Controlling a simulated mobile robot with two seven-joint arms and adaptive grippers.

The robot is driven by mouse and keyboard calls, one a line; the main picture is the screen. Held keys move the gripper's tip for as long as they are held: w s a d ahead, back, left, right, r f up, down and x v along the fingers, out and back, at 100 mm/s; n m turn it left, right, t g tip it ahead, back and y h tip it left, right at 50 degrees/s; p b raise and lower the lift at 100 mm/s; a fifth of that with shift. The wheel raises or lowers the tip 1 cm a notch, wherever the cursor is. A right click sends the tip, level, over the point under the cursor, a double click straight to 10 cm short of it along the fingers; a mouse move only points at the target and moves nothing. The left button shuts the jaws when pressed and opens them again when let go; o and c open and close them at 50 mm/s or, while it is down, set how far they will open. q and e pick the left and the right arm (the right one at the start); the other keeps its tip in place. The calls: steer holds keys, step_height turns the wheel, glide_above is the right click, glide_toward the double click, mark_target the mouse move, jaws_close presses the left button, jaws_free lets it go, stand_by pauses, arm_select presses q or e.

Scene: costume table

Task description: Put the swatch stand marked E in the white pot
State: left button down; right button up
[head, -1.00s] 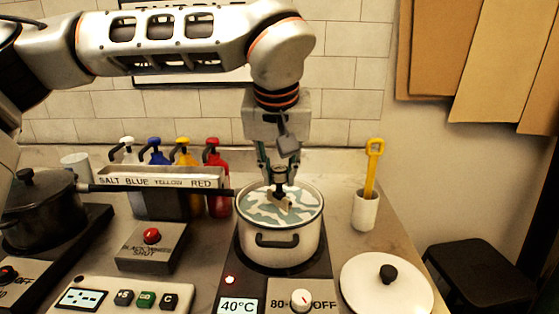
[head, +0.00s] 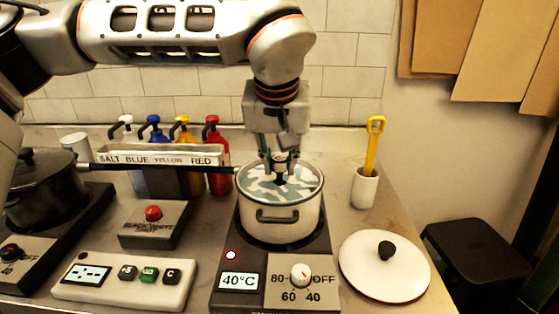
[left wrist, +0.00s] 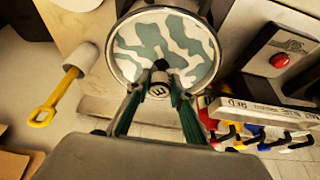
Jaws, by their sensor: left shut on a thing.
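The white pot (head: 282,222) stands on a hot plate, with a white and grey-green patterned surface filling it near the rim. My left gripper (head: 281,166) points down over the pot and is shut on the black knob of the swatch stand marked E (head: 280,181). In the left wrist view the knob's E label (left wrist: 157,90) shows between the fingertips. The knob sits at about the patterned surface. The stand's lower part is hidden, and I cannot tell whether it touches the pot's bottom. My right gripper is not in view.
The hot plate's display (head: 240,281) reads 40°C. A white lid (head: 350,265) lies right of it. A cup (head: 364,188) holds a yellow tool. Pump bottles stand behind a labelled rack (head: 160,155). A dark pan (head: 40,190) is at left.

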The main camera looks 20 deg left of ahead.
arm_select(q)
steer(key=shift+f, duration=0.4)
stand_by(0.3)
steer(key=c, duration=1.3)
jaws_free()
